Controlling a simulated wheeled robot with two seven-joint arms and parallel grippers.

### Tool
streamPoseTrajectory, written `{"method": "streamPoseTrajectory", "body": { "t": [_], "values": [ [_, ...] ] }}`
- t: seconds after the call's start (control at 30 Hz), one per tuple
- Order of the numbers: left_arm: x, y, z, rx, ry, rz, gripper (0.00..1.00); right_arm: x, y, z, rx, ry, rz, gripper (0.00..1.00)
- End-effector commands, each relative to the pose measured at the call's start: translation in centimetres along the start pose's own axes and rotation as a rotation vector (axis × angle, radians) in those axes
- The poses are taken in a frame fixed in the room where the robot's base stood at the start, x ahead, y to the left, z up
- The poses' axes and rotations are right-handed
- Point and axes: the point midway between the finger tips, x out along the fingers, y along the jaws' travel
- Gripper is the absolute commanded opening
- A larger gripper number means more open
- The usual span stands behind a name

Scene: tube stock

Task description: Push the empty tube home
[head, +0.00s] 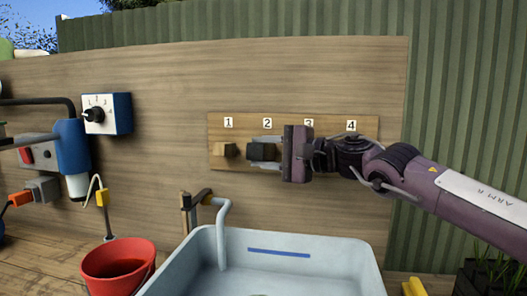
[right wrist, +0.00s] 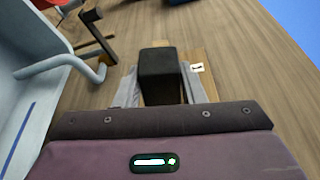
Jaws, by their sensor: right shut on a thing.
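A wooden board (head: 192,150) on the wall bears number labels 1 to 4. The gripper body hides the board under label 3. I cannot make out an empty tube. My left gripper is not in view.
A pale blue sink (head: 255,238) with a curved tap stands below the board. A red bucket (head: 118,262) is at the lower left. A blue dial box (head: 108,114) and a blue cylinder (head: 73,148) are at the left. The wall right of label 1's upper area is bare.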

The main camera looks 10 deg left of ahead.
Motion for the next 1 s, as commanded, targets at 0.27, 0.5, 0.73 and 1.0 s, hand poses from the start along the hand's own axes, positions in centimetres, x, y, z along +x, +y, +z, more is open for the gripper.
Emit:
{"method": "streamPoseTrajectory", "body": {
  "t": [0.27,0.5,0.73,1.0],
  "values": [
    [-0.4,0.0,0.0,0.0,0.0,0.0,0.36,0.2,0.0,-0.5,0.001,0.0,0.001,0.11],
    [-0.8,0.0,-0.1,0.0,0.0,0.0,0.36,0.4,0.0,-1.0,0.001,0.001,0.001,0.11],
    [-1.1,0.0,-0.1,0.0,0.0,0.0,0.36,0.5,0.0,-1.4,0.001,0.001,0.001,0.11],
    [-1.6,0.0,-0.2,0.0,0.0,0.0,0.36,0.7,0.0,-1.9,0.001,0.0,0.0,0.11]
  ]
}}
